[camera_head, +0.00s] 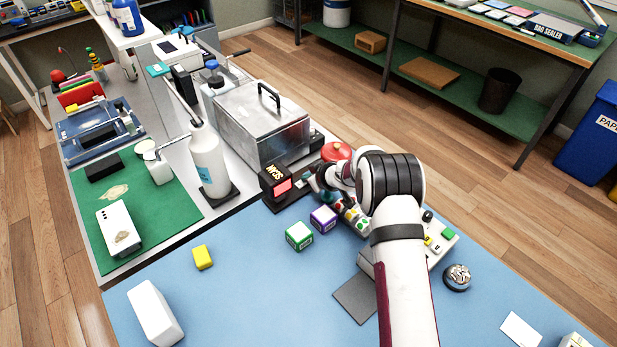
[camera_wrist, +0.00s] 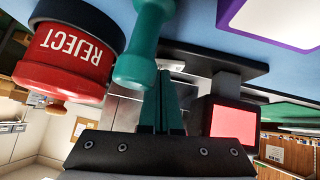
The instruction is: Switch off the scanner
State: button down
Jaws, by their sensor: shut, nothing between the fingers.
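The scanner (camera_head: 276,184) is a small black box marked SCAN, with a lit red-pink face, on a dark base at the table's back edge. In the wrist view its red face (camera_wrist: 234,122) is tilted and right of the fingers. My gripper (camera_head: 316,184) is just right of the scanner in the head view, partly hidden by my wrist. In the wrist view its narrow fingers (camera_wrist: 165,80) are together and empty. I cannot tell whether they touch the scanner's base. No switch can be made out clearly.
A red REJECT stamp (camera_wrist: 72,52) and a teal handle-shaped thing (camera_wrist: 145,45) are close by the fingers. Purple (camera_head: 323,218) and green (camera_head: 299,236) cubes stand in front of the scanner. A metal box (camera_head: 258,125) is behind.

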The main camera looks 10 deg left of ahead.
jog(key=shift+w+d+f, duration=0.1)
jog(key=shift+f, duration=0.2)
jog(key=shift+s+a+r, duration=0.1)
jog(key=shift+s+a, duration=0.45)
jog(key=shift+s, duration=0.05)
jog(key=r, duration=0.3)
jog(key=s+r, duration=0.1)
jog(key=r, duration=0.1)
jog(key=v, duration=0.9)
